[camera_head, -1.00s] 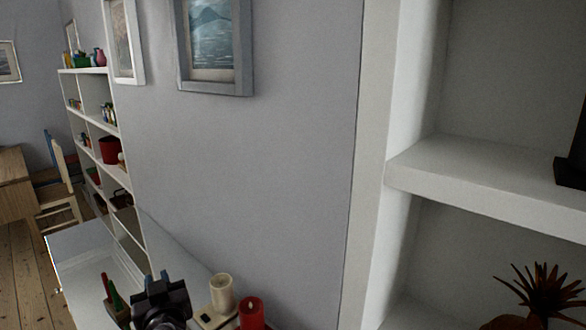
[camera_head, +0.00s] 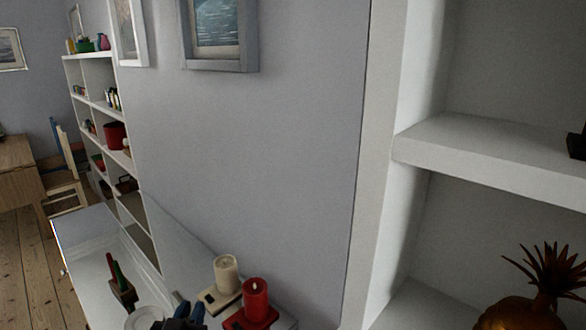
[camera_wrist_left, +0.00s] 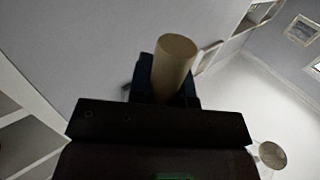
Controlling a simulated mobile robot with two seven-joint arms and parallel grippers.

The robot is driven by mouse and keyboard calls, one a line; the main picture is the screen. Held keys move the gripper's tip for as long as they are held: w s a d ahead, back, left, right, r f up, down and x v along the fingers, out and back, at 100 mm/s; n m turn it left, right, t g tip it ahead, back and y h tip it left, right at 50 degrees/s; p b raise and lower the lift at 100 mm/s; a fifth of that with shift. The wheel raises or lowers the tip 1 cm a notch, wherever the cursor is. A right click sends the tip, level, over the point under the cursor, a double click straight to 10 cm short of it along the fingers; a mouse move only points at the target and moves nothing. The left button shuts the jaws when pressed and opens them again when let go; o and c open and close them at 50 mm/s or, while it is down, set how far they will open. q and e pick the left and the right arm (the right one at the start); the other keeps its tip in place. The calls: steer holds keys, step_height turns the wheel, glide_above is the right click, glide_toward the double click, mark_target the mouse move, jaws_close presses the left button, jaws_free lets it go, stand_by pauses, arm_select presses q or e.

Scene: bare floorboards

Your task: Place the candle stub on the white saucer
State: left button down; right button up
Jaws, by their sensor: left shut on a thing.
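My left gripper (camera_head: 183,322) shows at the bottom edge of the head view, with only its blue fingers and dark top in frame. In the left wrist view, its blue fingers (camera_wrist_left: 163,82) are shut on the cream, cylindrical candle stub (camera_wrist_left: 174,62), which sticks out beyond them. The stub cannot be made out in the head view. The white saucer (camera_head: 143,315) lies on the white surface just left of the gripper, cut by the lower edge. The gripper appears beside or above it; the height is unclear. My right gripper is not in view.
A cream candle (camera_head: 226,274) and a lit red candle (camera_head: 256,300) stand on holders close right of the gripper. A dark pen holder (camera_head: 122,292) stands to the left. A grey wall (camera_head: 260,150) rises behind. White shelves (camera_head: 490,165) fill the right side.

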arm_select(q)
steer(key=shift+r, duration=0.1)
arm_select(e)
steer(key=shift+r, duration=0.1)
arm_select(q)
steer(key=w+a+r+n+y+p, duration=0.1)
steer(key=w+r+n+y+p, duration=0.1)
steer(key=w+r+n+y, duration=0.25)
steer(key=a+r+n+g+y, duration=0.1)
steer(key=a+n+g+y, duration=0.4)
steer(key=a+y, duration=0.4)
steer(key=shift+s+a+r+g+p, duration=0.2)
steer(key=shift+a+g+p, duration=0.35)
steer(key=shift+a, duration=0.65)
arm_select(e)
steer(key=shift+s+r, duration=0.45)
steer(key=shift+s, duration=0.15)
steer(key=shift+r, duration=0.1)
